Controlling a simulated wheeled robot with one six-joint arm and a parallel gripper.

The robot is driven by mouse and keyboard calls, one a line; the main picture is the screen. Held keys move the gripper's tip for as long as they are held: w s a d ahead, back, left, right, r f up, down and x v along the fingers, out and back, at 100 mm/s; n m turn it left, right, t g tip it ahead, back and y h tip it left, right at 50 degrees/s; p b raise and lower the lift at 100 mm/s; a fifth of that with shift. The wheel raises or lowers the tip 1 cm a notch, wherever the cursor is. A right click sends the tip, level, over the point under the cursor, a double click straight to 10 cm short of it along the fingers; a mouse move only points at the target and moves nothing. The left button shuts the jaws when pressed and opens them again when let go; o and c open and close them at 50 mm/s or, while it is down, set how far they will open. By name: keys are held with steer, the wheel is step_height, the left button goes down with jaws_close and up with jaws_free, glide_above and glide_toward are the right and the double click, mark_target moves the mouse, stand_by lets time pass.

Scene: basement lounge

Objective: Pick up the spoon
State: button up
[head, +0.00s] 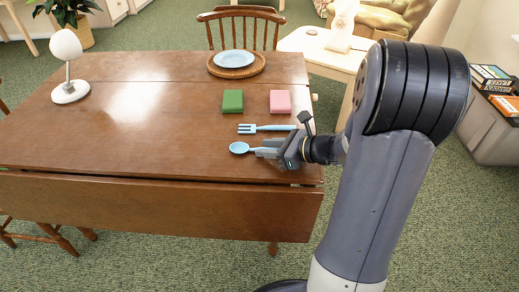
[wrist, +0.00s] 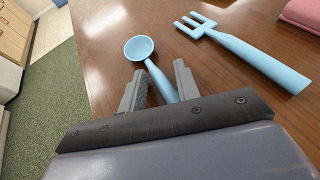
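The light blue spoon (head: 239,148) lies on the brown wooden table near its front right edge. In the wrist view the bowl of the spoon (wrist: 139,47) points away from my gripper (wrist: 158,80), and its handle passes between the two fingers. My gripper (head: 268,149) is low at the table, over the handle from the right. The fingers stand apart with a gap on both sides of the handle. The far end of the handle is hidden behind my gripper.
A blue fork (head: 262,128) lies just behind the spoon. A green block (head: 232,101) and a pink block (head: 280,101) lie farther back.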

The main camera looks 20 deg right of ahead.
jaws_close()
